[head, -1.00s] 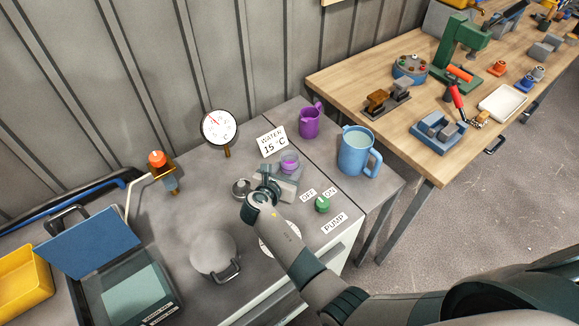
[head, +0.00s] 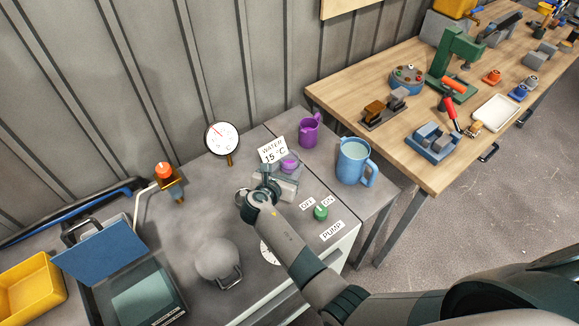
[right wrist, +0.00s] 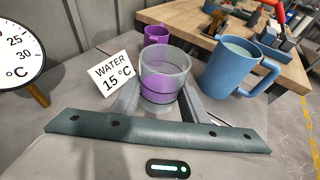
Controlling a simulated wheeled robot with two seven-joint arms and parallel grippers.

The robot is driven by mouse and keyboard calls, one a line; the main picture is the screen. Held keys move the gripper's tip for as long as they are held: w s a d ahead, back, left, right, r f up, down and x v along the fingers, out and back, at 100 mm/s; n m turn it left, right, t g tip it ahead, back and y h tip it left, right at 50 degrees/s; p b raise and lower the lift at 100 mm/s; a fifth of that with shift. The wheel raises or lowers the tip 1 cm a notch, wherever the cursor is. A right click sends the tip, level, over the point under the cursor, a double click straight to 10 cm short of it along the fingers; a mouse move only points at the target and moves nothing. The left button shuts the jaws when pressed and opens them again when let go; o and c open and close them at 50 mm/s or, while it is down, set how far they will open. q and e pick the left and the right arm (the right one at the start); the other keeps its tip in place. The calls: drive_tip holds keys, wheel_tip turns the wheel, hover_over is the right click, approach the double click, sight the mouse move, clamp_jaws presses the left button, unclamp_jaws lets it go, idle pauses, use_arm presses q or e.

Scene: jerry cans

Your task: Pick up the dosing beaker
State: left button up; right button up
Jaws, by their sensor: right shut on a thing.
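The dosing beaker (right wrist: 165,82) is a clear cup with purple in it, upright between the two fingers of my right gripper (right wrist: 160,98) in the right wrist view. That gripper is shut on it. In the head view the beaker (head: 289,164) shows small beyond my right gripper (head: 284,178), in front of the water sign. Its base is partly hidden, so I cannot tell how far it is above the worktop. My left gripper is not in view.
The "WATER 15 °C" sign (head: 273,150) and a purple jug (head: 309,130) stand behind the beaker. A blue jug (head: 353,163) stands to its right. A dial thermometer (head: 222,138) is to the left. A green pump knob (head: 320,213) is nearer.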

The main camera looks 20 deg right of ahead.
drive_tip(key=shift+r, duration=0.15)
idle(0.7)
drive_tip(key=shift+w+d+r+b, duration=0.1)
drive_tip(key=shift+d+r+b, duration=0.15)
drive_tip(key=shift+d+b, duration=0.45)
drive_tip(key=s+d+r+n+t+y+b, duration=0.25)
drive_tip(key=d+r+b, duration=0.2)
drive_tip(key=b, duration=0.25)
drive_tip(key=s+a+r+n+y+b, duration=0.1)
drive_tip(key=s+a+n+y+b, duration=0.1)
drive_tip(key=s, duration=0.3)
drive_tip(key=s+a+r+n+y+b, duration=0.1)
drive_tip(key=s+a+n+y+b, duration=0.2)
drive_tip(key=s+y+b, duration=0.1)
drive_tip(key=shift+s+r+t+b, duration=0.15)
drive_tip(key=shift+s+t+b, duration=0.35)
drive_tip(key=shift+s, duration=0.6)
drive_tip(key=shift+s+a+n+g, duration=0.1)
drive_tip(key=shift+n+g, duration=0.15)
